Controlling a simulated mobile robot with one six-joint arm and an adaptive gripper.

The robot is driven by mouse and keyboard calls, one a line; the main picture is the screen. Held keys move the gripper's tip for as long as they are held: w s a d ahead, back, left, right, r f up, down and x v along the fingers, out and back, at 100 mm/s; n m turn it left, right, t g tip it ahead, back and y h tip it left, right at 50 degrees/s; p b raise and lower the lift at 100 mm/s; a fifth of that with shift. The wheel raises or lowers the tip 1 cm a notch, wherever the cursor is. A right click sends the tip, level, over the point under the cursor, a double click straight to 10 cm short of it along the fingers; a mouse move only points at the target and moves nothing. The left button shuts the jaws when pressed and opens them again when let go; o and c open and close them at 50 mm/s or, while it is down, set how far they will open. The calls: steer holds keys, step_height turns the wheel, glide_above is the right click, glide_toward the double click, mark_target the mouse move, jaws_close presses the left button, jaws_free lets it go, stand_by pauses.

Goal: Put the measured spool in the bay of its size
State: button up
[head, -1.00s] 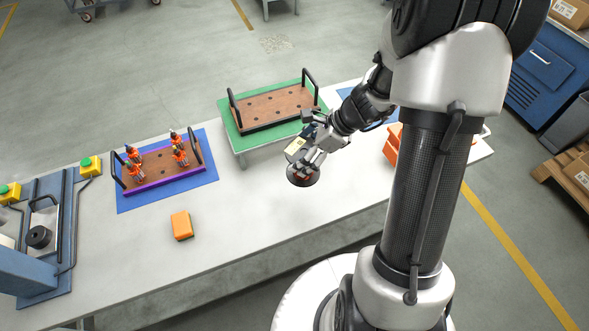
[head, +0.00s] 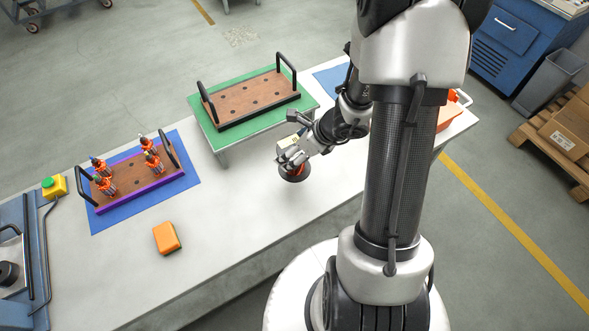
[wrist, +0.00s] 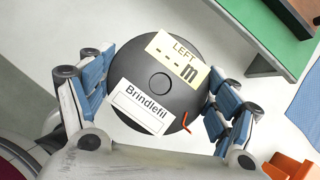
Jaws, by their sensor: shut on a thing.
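My gripper (head: 291,160) is shut on a dark round spool (head: 293,175). In the wrist view the spool (wrist: 161,100) sits between blue finger pads on both sides. A pale yellow label on it reads "LEFT", then dashes and "m". A white label below reads "Brindlefil". A short red-orange wire end shows at its right rim. The spool is above the white table, in front of the green-topped stand. An orange container (head: 452,114) at the table's right end is partly hidden behind my arm. I cannot make out any marked bays.
A green stand (head: 205,118) bears a brown handled tray (head: 250,97). A blue mat (head: 112,222) bears another tray with several orange-and-black parts. An orange block (head: 167,238) lies in front. A blue machine (head: 38,260) stands at left. The table between block and spool is clear.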

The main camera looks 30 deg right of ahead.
mark_target(301, 174)
steer(key=shift+w+f+b, duration=0.1)
steer(key=shift+f+b, duration=1.4)
steer(key=shift+f, duration=2.05)
steer(key=shift+f, duration=0.2)
steer(key=o, duration=1.8)
steer(key=shift+r, duration=0.15)
